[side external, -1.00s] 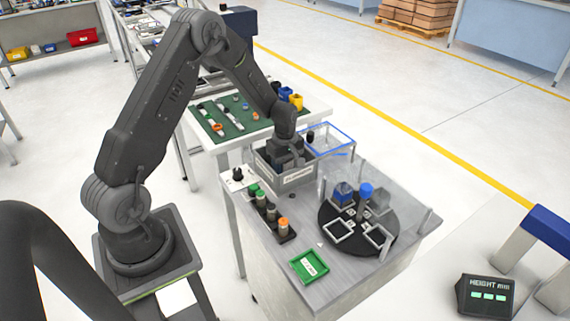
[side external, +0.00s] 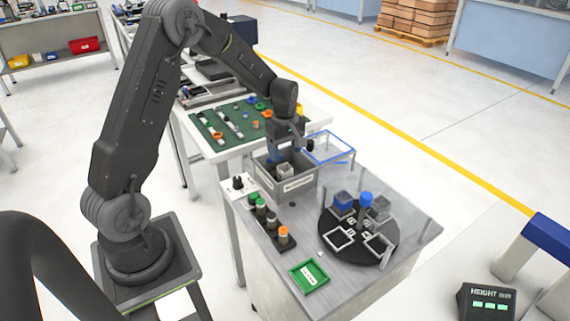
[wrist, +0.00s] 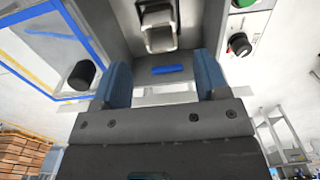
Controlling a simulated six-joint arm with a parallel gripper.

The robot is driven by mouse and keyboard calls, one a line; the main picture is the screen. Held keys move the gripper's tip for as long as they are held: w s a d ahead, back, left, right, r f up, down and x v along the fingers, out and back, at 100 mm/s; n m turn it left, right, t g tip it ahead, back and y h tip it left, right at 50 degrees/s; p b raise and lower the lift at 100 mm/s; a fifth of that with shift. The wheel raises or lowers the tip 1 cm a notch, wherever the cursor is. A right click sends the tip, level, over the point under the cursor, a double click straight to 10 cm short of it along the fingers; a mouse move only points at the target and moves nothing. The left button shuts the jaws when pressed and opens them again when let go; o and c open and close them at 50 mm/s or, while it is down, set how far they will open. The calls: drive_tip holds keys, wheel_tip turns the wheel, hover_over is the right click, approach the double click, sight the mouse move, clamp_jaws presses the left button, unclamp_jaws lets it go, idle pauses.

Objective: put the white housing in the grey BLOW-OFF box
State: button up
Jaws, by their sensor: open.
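The white housing (side external: 285,171) sits inside the grey BLOW-OFF box (side external: 300,185), whose label on the front wall is too small to read clearly. In the wrist view the housing (wrist: 158,28) lies in the box (wrist: 122,22), ahead of the fingertips and apart from them. My gripper (side external: 283,152) is over the box, above the housing. In the wrist view my gripper (wrist: 161,80) has its two blue fingers spread wide with nothing between them. The housing's underside is hidden.
A blue-edged clear stand (side external: 328,147) is right behind the box. A black round turntable (side external: 358,235) with fixtures, a rack of coloured cylinders (side external: 268,220) and a green tray (side external: 310,276) share the bench. A knob panel (side external: 238,184) adjoins the box's left side.

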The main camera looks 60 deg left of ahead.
drive_tip(key=s+d+r+m+t, duration=0.1)
drive_tip(key=s+d+r+m, duration=0.3)
drive_tip(key=d+r, duration=0.3)
drive_tip(key=s+d+r+m+t, duration=0.2)
drive_tip(key=s+d+r+m, duration=0.25)
drive_tip(key=r, duration=0.45)
drive_tip(key=s+d+r+m+t, duration=0.1)
drive_tip(key=s+d+m, duration=0.2)
drive_tip(key=s, duration=0.4)
drive_tip(key=s+d+r+m+t, duration=0.1)
drive_tip(key=s+d+r+m, duration=0.1)
drive_tip(key=s+d+m, duration=0.2)
drive_tip(key=s+m, duration=0.2)
drive_tip(key=shift+s+t, duration=0.3)
drive_tip(key=shift+s, duration=0.05)
drive_tip(key=shift+m, duration=0.25)
